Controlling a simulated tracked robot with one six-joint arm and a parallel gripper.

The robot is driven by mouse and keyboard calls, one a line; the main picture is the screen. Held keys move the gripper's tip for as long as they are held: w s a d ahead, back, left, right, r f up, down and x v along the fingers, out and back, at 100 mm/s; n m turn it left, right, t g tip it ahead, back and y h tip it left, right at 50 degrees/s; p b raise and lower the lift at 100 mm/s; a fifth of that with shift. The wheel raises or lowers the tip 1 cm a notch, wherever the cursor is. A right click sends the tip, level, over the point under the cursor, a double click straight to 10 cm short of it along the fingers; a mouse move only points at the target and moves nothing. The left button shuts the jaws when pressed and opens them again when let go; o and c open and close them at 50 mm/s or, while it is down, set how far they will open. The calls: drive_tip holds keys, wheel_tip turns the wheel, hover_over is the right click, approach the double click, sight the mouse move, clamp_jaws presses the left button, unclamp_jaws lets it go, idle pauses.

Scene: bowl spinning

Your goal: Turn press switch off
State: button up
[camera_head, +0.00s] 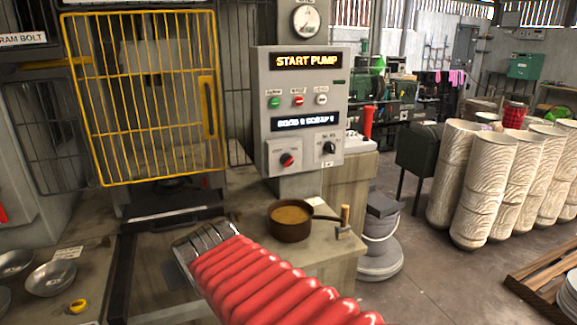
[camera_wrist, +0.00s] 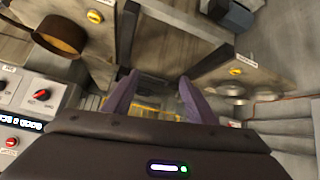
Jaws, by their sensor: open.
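A grey control panel (camera_head: 355,75) with a lit START PUMP display (camera_head: 306,61) stands in the middle of the head view. Its lower boxes carry a red rotary knob (camera_head: 287,160) on the left and a black rotary knob (camera_head: 329,148) on the right. Their labels are too small to read. A red button (camera_head: 299,101) sits between a green and a white one. The wrist view shows a red knob (camera_wrist: 42,94) at the left edge, left of my gripper (camera_wrist: 156,92). My gripper is open and empty, its two dark fingers apart and clear of the panel. The head view does not clearly show it.
A yellow-barred press cage (camera_head: 145,95) stands left of the panel. A brown pan (camera_head: 291,220) and a small hammer (camera_head: 345,218) rest on the bench below. A red ribbed form, unclear whether mine, covers the lower middle. Metal bowls (camera_head: 50,280) lie at lower left.

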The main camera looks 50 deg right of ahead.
drive_tip(key=w+d+r+m+t+h, duration=0.15)
drive_tip(key=w+d, duration=0.25)
drive_tip(key=d, duration=0.7)
drive_tip(key=m+t+h, duration=0.2)
drive_tip(key=t+h, duration=0.2)
drive_tip(key=t, duration=0.1)
approach(289, 163)
drive_tip(key=shift+n, duration=0.25)
drive_tip(key=v, duration=0.4)
drive_tip(key=shift+s+f, duration=0.2)
drive_tip(key=shift+s, duration=0.1)
drive_tip(key=x, duration=1.4)
drive_tip(key=shift+a+r, duration=0.1)
drive_tip(key=shift+r, duration=0.05)
drive_tip(key=shift+c, duration=0.4)
